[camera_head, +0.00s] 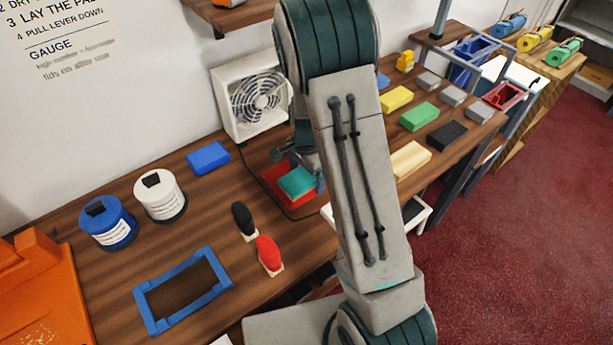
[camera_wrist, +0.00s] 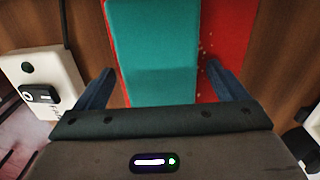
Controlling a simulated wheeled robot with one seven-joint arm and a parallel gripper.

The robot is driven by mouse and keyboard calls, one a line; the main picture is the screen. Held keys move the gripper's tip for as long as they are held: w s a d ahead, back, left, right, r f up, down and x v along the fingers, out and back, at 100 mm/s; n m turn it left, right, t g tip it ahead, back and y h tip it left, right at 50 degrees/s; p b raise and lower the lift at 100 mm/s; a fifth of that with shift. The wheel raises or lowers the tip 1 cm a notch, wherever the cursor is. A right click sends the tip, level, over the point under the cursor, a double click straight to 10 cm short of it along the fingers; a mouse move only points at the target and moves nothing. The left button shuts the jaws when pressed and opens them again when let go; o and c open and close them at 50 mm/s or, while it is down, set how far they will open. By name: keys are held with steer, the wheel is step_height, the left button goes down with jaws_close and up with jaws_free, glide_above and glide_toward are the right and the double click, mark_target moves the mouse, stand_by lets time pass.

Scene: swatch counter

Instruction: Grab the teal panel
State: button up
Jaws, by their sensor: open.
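The teal panel (camera_head: 297,181) lies on a red panel or tray (camera_head: 279,172) on the wooden counter, near the white fan. In the wrist view the teal panel (camera_wrist: 152,50) is a flat block with the red surface (camera_wrist: 226,30) showing beside it. My gripper (camera_wrist: 158,88) is open, with one finger on each side of the teal panel's near end. I cannot tell whether the fingers touch it. In the head view my gripper (camera_head: 283,160) is just above and behind the panel, partly hidden by my arm.
A white box fan (camera_head: 258,97) stands behind. A blue block (camera_head: 208,158), blue tin (camera_head: 107,222), white tin (camera_head: 160,196), black and red-handled stamps (camera_head: 268,254) and a blue frame (camera_head: 184,290) are to the left. Several coloured blocks (camera_head: 419,117) lie at right.

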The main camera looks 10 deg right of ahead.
steer(key=c, duration=1.1)
steer(key=shift+r, duration=0.1)
steer(key=shift+c, duration=0.2)
